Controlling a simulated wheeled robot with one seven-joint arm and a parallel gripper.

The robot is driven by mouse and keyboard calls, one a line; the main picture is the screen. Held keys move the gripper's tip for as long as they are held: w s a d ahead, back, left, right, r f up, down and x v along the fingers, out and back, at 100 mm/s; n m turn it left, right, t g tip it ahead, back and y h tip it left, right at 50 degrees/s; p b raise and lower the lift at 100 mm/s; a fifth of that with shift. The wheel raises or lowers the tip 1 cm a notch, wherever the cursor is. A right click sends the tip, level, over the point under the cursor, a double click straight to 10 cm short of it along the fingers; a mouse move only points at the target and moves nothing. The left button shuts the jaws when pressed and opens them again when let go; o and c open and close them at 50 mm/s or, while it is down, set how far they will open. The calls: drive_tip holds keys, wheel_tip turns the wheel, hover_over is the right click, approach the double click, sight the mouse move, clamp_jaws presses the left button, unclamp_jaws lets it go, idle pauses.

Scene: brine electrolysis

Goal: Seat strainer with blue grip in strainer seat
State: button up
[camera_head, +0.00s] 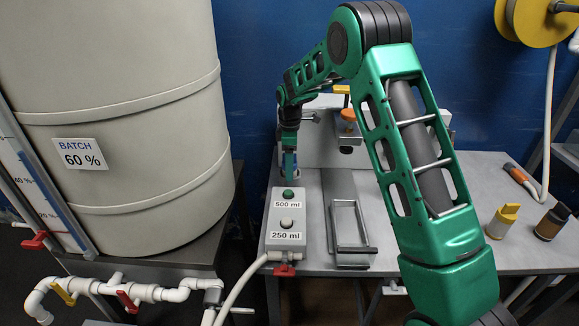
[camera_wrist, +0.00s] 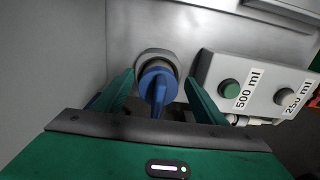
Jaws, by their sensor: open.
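The strainer with blue grip (camera_wrist: 158,87) shows in the wrist view, its grip standing up between my fingers. Its round head lies within a grey ring, which looks like the strainer seat (camera_wrist: 146,56), on the grey bench surface. How deep the strainer sits in the ring I cannot tell. My gripper (camera_wrist: 160,78) is open, with one green finger on each side of the blue grip and a visible gap on both sides. In the head view my gripper (camera_head: 289,163) is low at the bench, behind the button box, and the strainer is mostly hidden there.
A button box (camera_head: 268,240) marked 500 ml and 250 ml stands close to the gripper's right finger in the wrist view. A metal frame (camera_head: 337,222) lies right of it. A large tank (camera_head: 120,110) is at left.

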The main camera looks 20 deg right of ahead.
drive_tip(key=shift+w+d+r, duration=0.1)
drive_tip(key=shift+w+r, duration=0.05)
drive_tip(key=c, duration=1.4)
drive_tip(key=shift+o, duration=0.2)
drive_tip(key=o, duration=1.4)
drive_tip(key=shift+c, duration=0.2)
drive_tip(key=shift+r, duration=0.1)
